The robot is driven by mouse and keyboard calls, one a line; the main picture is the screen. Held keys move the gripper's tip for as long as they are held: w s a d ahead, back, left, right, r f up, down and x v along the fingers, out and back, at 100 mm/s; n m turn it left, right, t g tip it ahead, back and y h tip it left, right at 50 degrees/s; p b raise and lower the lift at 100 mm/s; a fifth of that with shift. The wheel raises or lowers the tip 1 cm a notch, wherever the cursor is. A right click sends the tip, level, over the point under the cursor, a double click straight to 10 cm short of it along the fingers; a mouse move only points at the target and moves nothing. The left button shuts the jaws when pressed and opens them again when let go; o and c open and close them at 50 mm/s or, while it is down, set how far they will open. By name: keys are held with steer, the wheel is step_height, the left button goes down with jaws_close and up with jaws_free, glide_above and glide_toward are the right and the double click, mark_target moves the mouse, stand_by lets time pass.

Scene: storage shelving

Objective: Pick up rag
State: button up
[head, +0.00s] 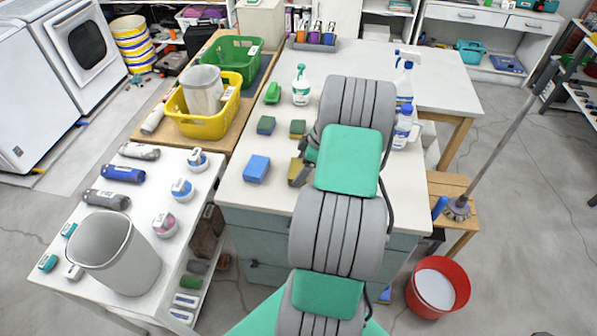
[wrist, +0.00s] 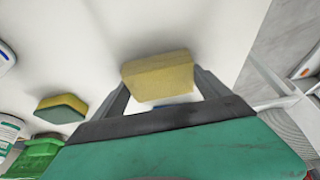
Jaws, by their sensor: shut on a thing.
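My gripper (wrist: 163,88) is shut on a yellow sponge-like block (wrist: 158,75), with one finger on each side of it, in the wrist view. In the head view this block (head: 296,171) shows at the left of my arm, over the white worktop, and my arm hides part of it. Whether it touches the worktop I cannot tell. I see no cloth-like rag in either view.
A blue sponge (head: 256,168) lies left of the block. Two green-yellow sponges (head: 266,125) (head: 297,128) and a green brush (head: 273,92) lie farther back. Spray bottles (head: 404,125) stand right of my arm. A yellow basket (head: 203,124) stands at the left.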

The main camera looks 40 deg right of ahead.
mark_target(296, 168)
steer(key=c, duration=0.5)
steer(key=shift+r, duration=0.1)
steer(key=shift+r, duration=0.25)
step_height(296, 168, up, 3)
steer(key=shift+s+f+b, duration=0.1)
steer(key=shift+f+b, duration=0.1)
steer(key=shift+b, duration=0.75)
steer(key=s+a+r+b, duration=0.1)
steer(key=s+a+r, duration=0.2)
steer(key=s+a+r+b, duration=0.1)
steer(key=s+a+r, duration=0.1)
steer(key=s+r, duration=0.1)
steer(key=s+a+r+b, duration=0.1)
steer(key=s+a+r, duration=0.2)
steer(key=s, duration=0.2)
steer(key=shift+a+r, duration=0.3)
steer(key=shift+r, duration=0.1)
